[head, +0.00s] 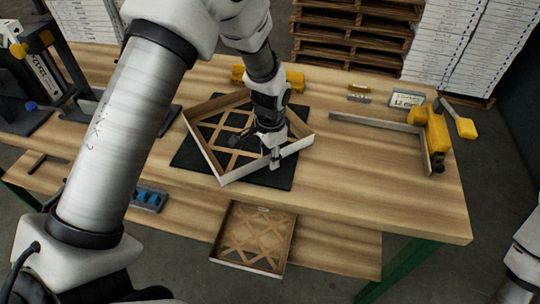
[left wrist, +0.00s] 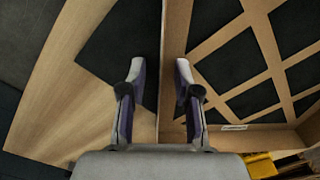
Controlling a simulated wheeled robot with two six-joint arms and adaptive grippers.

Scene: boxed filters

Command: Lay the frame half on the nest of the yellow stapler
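A frame half (head: 205,160), a shallow open box with white outer walls and a brown lattice, lies on a black mat (head: 262,180) mid-table, turned relative to it. My left gripper (head: 272,160) is over its near right wall. In the left wrist view the fingers (left wrist: 160,72) stand apart, with the frame half's wall (left wrist: 176,30) running between them; contact with the wall cannot be told. The yellow stapler (head: 432,138) stands at the table's right end, with an angled metal fence (head: 370,123) at its nest. My right gripper is out of view.
A second lattice piece (head: 255,262) lies in front on a lower shelf. A yellow fixture (head: 294,79) stands behind the mat. Small labelled items (head: 406,99) lie near the back edge. The tabletop (head: 385,185) between mat and stapler is clear.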

